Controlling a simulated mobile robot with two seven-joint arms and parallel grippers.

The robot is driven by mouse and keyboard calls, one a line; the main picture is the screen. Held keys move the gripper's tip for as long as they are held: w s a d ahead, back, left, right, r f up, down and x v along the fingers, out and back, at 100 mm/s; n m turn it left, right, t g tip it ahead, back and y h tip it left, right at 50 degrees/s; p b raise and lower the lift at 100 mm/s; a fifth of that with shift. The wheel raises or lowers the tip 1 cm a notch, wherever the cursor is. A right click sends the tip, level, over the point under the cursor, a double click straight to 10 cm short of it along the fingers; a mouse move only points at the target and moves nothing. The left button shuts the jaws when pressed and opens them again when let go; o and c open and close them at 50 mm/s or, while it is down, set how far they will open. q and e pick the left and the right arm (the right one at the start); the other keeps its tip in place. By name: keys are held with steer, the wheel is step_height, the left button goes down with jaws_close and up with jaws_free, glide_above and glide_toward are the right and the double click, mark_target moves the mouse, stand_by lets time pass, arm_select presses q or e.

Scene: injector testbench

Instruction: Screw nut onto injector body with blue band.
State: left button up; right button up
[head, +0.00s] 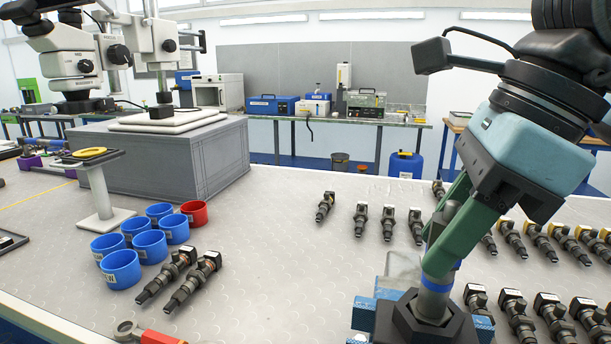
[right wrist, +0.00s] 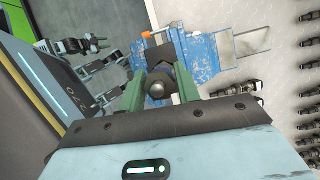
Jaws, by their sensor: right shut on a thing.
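The injector body with the blue band (head: 437,284) stands upright in the black hexagonal holder (head: 408,326), which sits at the blue vise (head: 363,313). My right gripper (head: 440,245) points down over it, its green fingers shut on a grey metal piece, taken as the nut (head: 444,217), just above the band. The nut looks in line with the body; the fingers hide where they meet, so I cannot tell how far it is on. In the right wrist view, a round grey end of the nut (right wrist: 157,88) shows between the fingers (right wrist: 158,87).
Several dark injectors (head: 388,222) lie in rows behind and right of the vise. Blue cups (head: 122,268), a red cup (head: 194,212) and two injectors (head: 193,279) are at left. A red-handled tool (head: 160,338) lies at the front edge. The middle of the table is clear.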

steer(key=m+t, duration=0.1)
steer(key=m, duration=0.1)
steer(key=m+h+p, duration=0.1)
steer(key=m, duration=0.2)
steer(key=shift+r+t, duration=0.1)
steer(key=shift+t, duration=0.3)
steer(key=shift+m+h+p, duration=0.4)
steer(key=shift+m+p, duration=0.15)
steer(key=shift+m, duration=0.45)
jaws_close()
steer(key=m+h+p, duration=0.1)
steer(key=m, duration=0.1)
steer(key=m+t, duration=0.1)
steer(key=m, duration=0.1)
steer(key=shift+m+h+p, duration=0.35)
steer(key=shift+m+h, duration=0.05)
arm_select(q)
steer(key=w+r+t, duration=0.1)
steer(key=w+r, duration=0.2)
steer(key=r, duration=0.2)
steer(key=shift+w+r, duration=0.15)
steer(key=shift+r, duration=0.1)
arm_select(e)
steer(key=shift+m, duration=0.6)
steer(key=o, duration=1)
jaws_free()
